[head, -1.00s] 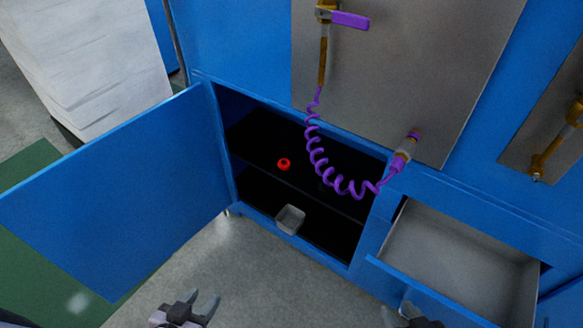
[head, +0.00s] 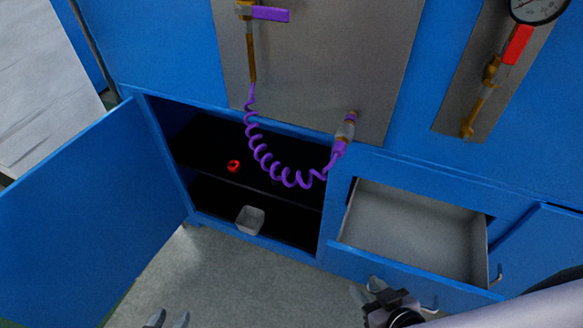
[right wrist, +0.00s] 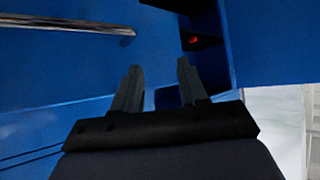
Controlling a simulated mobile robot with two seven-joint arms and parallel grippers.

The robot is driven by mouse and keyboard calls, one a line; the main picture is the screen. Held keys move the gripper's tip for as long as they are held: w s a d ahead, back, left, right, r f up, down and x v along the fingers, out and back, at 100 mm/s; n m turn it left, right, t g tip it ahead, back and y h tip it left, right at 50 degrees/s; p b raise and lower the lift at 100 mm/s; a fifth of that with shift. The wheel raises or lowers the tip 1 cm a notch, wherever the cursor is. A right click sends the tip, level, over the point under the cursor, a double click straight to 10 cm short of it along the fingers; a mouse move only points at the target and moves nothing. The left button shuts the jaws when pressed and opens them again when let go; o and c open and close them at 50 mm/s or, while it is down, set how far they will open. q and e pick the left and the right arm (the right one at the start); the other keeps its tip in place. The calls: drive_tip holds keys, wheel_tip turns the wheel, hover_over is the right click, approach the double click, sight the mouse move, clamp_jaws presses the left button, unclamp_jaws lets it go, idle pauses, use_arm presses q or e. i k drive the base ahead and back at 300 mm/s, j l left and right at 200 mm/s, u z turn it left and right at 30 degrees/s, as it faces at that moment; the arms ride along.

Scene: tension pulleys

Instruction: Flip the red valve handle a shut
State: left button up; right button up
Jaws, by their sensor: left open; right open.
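The red valve handle (head: 517,45) sits at the upper right of the head view, on a brass pipe (head: 490,72) below a round gauge. It lies roughly along the pipe. My right gripper (head: 366,287) is open and empty in front of the open drawer, well below and left of the handle. In the right wrist view its two fingers (right wrist: 156,88) are apart with nothing between them. My left gripper (head: 168,318) is open at the bottom edge of the head view, only its fingertips showing, far from the handle.
A purple handle (head: 270,14) and coiled purple hose (head: 270,165) hang on the middle panel. The open drawer (head: 415,235) juts out below. The open cabinet holds a red ring (head: 234,166) and a grey bin (head: 250,219). Its door (head: 90,210) swings out left.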

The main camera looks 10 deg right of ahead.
sight(522, 35)
drive_tip(key=z, duration=1.35)
